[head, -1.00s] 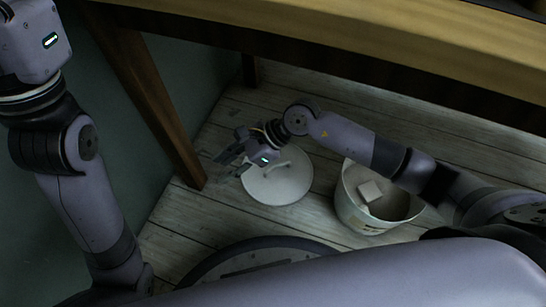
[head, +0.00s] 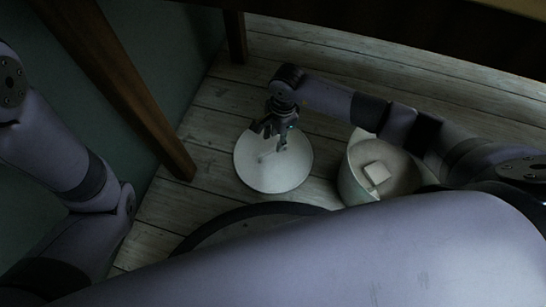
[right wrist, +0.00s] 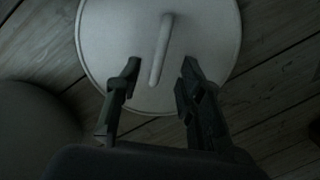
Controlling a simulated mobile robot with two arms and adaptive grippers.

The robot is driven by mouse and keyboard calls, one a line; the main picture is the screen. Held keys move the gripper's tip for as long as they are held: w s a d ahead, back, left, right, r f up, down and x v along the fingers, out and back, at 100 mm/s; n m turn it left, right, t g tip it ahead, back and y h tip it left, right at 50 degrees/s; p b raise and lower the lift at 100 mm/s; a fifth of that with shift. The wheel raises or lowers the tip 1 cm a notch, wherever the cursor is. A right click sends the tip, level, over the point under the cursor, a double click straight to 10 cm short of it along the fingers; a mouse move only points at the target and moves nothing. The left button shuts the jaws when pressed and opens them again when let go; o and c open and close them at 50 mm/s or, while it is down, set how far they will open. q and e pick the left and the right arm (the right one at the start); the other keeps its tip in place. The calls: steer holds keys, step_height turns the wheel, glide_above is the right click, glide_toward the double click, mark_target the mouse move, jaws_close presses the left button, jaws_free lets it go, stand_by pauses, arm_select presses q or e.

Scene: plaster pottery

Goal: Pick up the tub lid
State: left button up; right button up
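The tub lid (head: 277,176) is a round, pale disc with a raised bar handle. It lies on the plank floor, and it also shows in the right wrist view (right wrist: 205,40). Its handle (right wrist: 161,50) runs between the lines of my right gripper's fingers. My right gripper (head: 272,141) hangs over the lid's far part, pointing down. In the right wrist view its two fingers (right wrist: 158,75) are apart with nothing held, one on each side of the handle's near end. My left gripper is out of view; only my left arm shows.
A pale tub (head: 352,184) with whitish blocks (head: 376,173) inside stands right of the lid, below my right arm. A wooden table leg (head: 150,125) rises at the left, and the dark table underside crosses the top. Bare planks surround the lid.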

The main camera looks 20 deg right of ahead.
mark_target(273, 149)
steer(key=f+b, duration=0.1)
steer(key=f, duration=0.1)
steer(key=f+b, duration=0.1)
steer(key=f, duration=0.1)
steer(key=f+b, duration=0.2)
steer(key=shift+s+a+f, duration=0.1)
steer(key=shift+a+f, duration=0.3)
steer(key=shift+r, duration=0.1)
steer(key=shift+c, duration=0.6)
jaws_close()
